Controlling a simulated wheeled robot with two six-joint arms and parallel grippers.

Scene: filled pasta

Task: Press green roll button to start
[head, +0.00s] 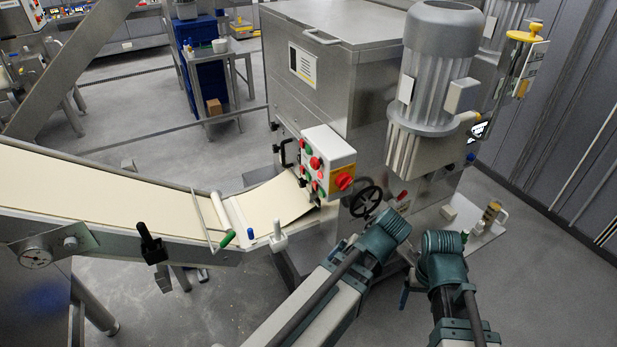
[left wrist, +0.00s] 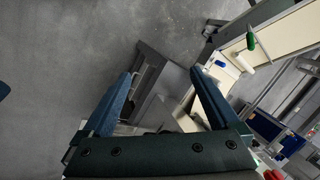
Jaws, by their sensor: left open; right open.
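A white control box (head: 328,160) hangs on the side of the steel machine. Its left face has small green and red buttons; one green button (head: 306,151) is near the top, and labels are too small to read. A red stop knob (head: 343,182) sits on its yellow front panel. My left gripper (left wrist: 160,73) is open and empty in the left wrist view, above the floor and machine base. In the head view its fingers are hidden beyond my left wrist. My right gripper (head: 407,285) is partly hidden by my right wrist, low beside the machine.
A conveyor with a pale dough sheet (head: 95,200) runs from the left into the machine (head: 330,70). A green-handled roller (head: 222,212) lies across it. A black handwheel (head: 366,201) is below the box. A large motor (head: 438,70) stands right. Grey floor is open at front left.

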